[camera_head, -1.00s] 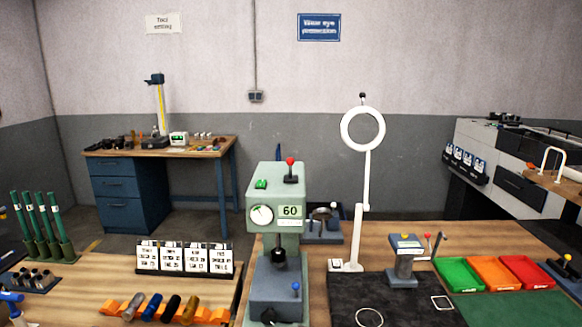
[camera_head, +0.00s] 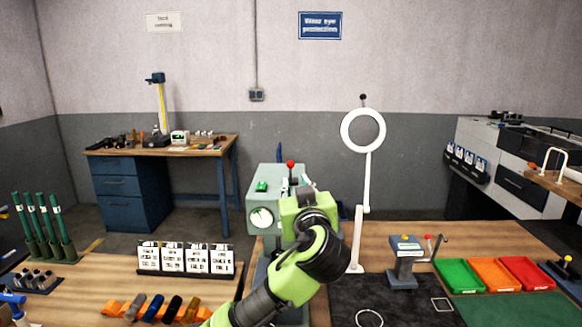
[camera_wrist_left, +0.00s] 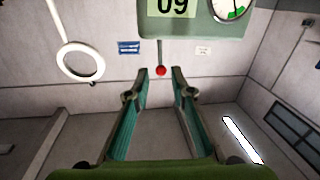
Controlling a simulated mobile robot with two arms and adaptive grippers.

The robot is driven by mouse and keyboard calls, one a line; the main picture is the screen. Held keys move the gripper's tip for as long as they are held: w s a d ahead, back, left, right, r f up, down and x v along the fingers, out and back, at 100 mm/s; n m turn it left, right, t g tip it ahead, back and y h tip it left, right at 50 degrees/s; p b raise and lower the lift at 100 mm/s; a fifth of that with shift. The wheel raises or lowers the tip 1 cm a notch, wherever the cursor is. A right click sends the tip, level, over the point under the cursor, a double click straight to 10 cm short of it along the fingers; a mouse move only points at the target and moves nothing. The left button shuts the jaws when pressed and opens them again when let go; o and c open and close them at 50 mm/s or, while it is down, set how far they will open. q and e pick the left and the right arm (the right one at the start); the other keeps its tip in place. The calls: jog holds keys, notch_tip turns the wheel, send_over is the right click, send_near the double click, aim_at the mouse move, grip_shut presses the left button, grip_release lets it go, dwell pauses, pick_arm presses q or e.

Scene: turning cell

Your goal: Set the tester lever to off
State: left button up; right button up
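The tester is a pale green machine (camera_head: 262,200) with a round dial, standing on the bench in the middle of the head view. Its lever (camera_head: 290,163) has a red ball knob and points upward from the top. My left gripper (camera_head: 303,180) is in front of the tester, hiding its number plate and most of its lower part. The left wrist view is upside down; there the tester (camera_wrist_left: 205,30) shows at the top and the red knob (camera_wrist_left: 161,71) appears between the tips of the open, empty fingers (camera_wrist_left: 158,80). Contact cannot be told. My right gripper is not in view.
A white ring lamp (camera_head: 363,215) stands close to the right of the tester. A card rack (camera_head: 185,260) and orange holder (camera_head: 120,309) are to the left.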

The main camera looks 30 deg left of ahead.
aim_at(291, 171)
pick_arm(q)
jog(key=p+x, duration=0.3)
jog(key=x, duration=0.6)
jog(key=shift+a+r+p, duration=0.1)
jog(key=shift+a+p, duration=0.05)
jog(key=shift+p, duration=0.2)
jog(key=shift+w+a, duration=0.25)
jog(key=shift+w, duration=0.15)
grip_shut()
